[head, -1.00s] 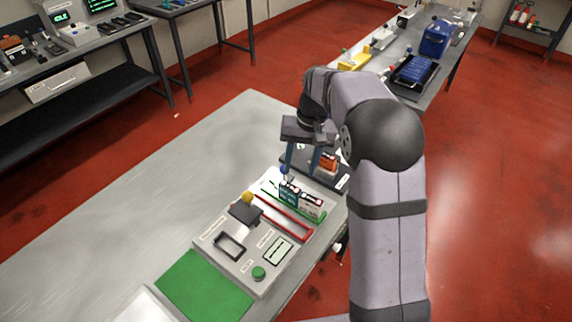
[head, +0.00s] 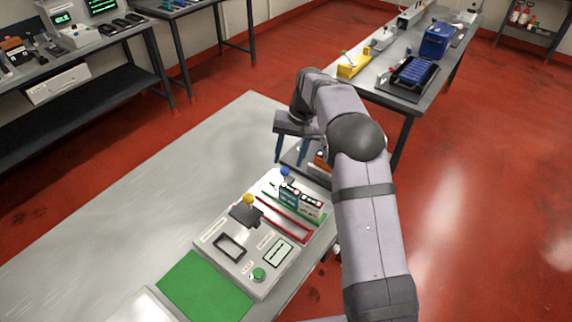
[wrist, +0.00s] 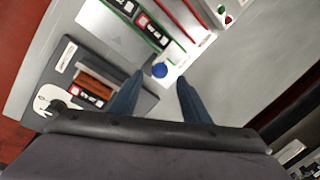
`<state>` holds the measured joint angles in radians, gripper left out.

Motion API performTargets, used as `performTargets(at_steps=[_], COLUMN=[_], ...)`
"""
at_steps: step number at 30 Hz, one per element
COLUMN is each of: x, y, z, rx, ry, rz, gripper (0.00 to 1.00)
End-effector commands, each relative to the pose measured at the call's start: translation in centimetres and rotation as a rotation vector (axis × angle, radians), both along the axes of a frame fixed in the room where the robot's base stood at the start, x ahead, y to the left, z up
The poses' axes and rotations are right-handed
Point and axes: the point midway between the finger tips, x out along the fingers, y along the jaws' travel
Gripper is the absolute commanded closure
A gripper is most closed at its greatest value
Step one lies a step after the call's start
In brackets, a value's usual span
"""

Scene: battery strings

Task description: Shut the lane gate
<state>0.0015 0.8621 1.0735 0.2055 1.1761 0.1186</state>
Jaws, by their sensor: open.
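A blue ball knob (head: 285,172) stands at the far end of the lanes on the white lane board; I take it as the lane gate's handle. It also shows in the wrist view (wrist: 159,70), between my fingertips in the picture. The gate's plate is too small to read. The green lane (head: 312,217) holds dark-and-white battery cells (head: 301,198); the red lane (head: 284,219) beside it looks empty. My gripper (head: 291,160) is open and empty, fingers pointing down, above and near the blue knob. It does not visibly touch it.
A dark tray (wrist: 75,82) with orange and dark cells lies beside the lane board. A yellow knob (head: 248,200) on a dark block, a grey panel with a green button (head: 259,275), and a green mat (head: 204,287) are nearer. The table's left side is clear.

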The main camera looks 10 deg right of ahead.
Motion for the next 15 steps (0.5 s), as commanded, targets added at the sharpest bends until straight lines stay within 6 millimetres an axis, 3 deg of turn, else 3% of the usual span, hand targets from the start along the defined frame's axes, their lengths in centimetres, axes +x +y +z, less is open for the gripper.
performTargets(at_steps=[9,15], x=[0.1,0.1], y=[0.8,0.9], z=[-3.5,-4.5], rx=[-0.001,0.0], ry=[0.002,0.0], rz=[0.0,0.0], gripper=[0.57,0.57])
